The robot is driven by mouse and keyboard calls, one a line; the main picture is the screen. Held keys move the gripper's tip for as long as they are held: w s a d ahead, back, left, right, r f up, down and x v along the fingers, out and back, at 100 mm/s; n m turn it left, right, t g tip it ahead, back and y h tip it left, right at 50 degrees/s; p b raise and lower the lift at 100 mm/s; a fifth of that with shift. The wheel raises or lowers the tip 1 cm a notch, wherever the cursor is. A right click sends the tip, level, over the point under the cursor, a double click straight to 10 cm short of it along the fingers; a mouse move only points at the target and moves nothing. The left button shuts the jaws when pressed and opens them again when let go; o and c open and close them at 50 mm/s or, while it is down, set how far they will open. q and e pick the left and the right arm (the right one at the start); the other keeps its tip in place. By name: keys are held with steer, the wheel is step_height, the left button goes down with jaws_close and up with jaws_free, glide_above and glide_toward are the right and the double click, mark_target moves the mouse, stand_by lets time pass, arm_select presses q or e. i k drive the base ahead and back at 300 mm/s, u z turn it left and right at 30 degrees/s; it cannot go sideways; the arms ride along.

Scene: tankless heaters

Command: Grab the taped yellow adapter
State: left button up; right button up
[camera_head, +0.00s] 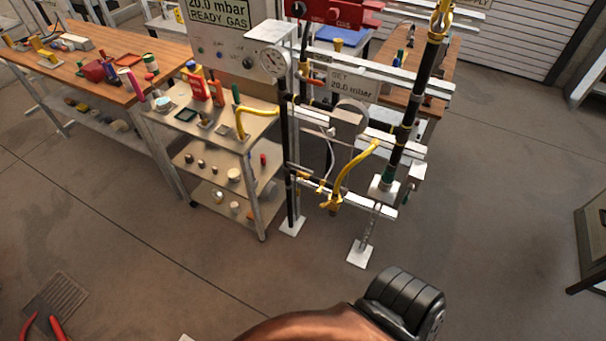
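No part is clear enough to name as the taped yellow adapter. Several yellow parts show. A yellow curved hose (349,172) hangs on the front of the pipe rig, with a yellow fitting (331,204) at its low end. A shorter yellow hose (257,109) is at the top right of the shelf cart. A yellow fitting (440,22) tops the tall black pipe at the upper right. Small yellow items (46,54) lie on the wooden bench at the left. Tape cannot be made out on any of them. Neither gripper can be made out.
The rig's metal rails (375,72) carry a pressure gauge (273,61). A three-level cart (215,130) with small parts stands left of it, beside the wooden bench (120,85). A red two-pronged object (45,327) shows at the lower left. The floor (150,270) in front is mostly clear.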

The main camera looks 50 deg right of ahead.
mark_target(335, 195)
steer(key=z, duration=1.9)
